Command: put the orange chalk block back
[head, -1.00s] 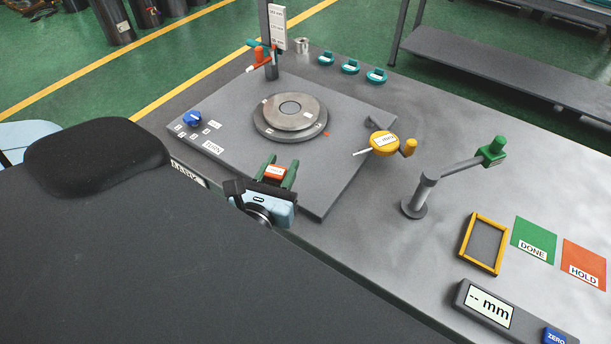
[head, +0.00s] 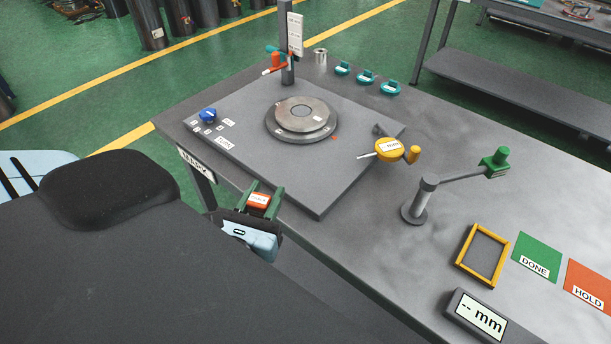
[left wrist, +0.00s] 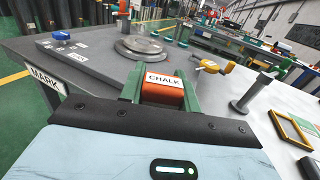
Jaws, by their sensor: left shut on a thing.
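The orange chalk block (head: 259,199) has a white label; in the left wrist view the label on the block (left wrist: 163,92) reads CHALK. My left gripper (head: 263,203) is shut on it, with a green finger on each side. In the head view, gripper and block show at the near edge of the grey table, left of the raised plate's near corner. In the left wrist view the gripper (left wrist: 161,92) holds the block in front of the table. What is under the block is hidden. My right gripper is not in view.
A raised plate (head: 250,150) carries a round turntable (head: 301,115), a blue knob (head: 208,115) and a yellow dial gauge (head: 390,149). A grey post with a green-tipped arm (head: 425,195), a yellow-framed tray (head: 462,256) and a display (head: 477,315) stand right. A MARK label (head: 196,164) is on the table's left side.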

